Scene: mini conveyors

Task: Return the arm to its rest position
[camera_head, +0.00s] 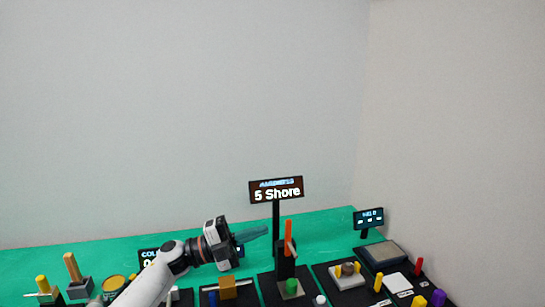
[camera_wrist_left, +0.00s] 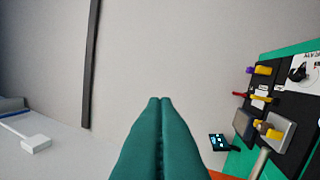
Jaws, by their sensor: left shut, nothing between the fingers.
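My left arm (camera_head: 155,278) comes in from the bottom left of the head view and reaches over the green table (camera_head: 335,228). My left gripper (camera_head: 264,231) points to the right, just left of the dark post of the "5 Shore" sign (camera_head: 276,190). In the left wrist view its two teal fingers (camera_wrist_left: 160,102) lie together with nothing between them, pointing toward the grey wall. The gripper is shut and empty. It hides part of a small display behind it. My right gripper is not in view.
An orange upright lever (camera_head: 289,239) stands close to the gripper's right. Black mats with small coloured parts line the table's front. A small blue-lit display (camera_head: 369,218) and a grey pad (camera_head: 384,252) are at the right. The space above the table is clear.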

